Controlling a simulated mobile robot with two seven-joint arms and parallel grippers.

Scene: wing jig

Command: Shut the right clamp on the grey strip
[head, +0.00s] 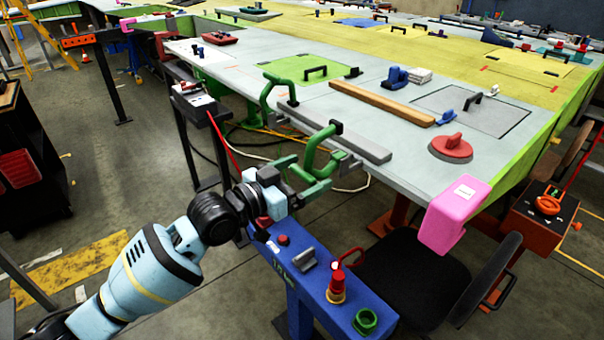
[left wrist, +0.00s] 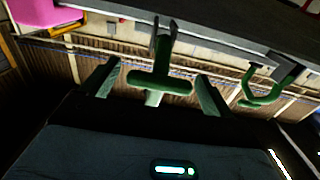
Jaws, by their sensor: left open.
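The grey strip (head: 350,138) lies along the near edge of the pale wing panel. The right clamp (head: 325,138) is green and sits at this edge near the strip's middle; its arm sticks out over the edge towards my left gripper, and it looks open. My left gripper (head: 311,180) is open and empty, just off the edge below the clamp. In the left wrist view, the right clamp's T-shaped handle (left wrist: 160,80) appears between the two spread fingers of my left gripper (left wrist: 156,88); contact cannot be told. My right gripper is out of view.
Another green clamp (head: 268,93) stands at the strip's left end. A pink block (head: 452,215) caps the panel's near corner. A blue stand (head: 330,295) with a red button and a black chair (head: 420,280) are below the edge. A wooden bar (head: 382,102) lies behind the strip.

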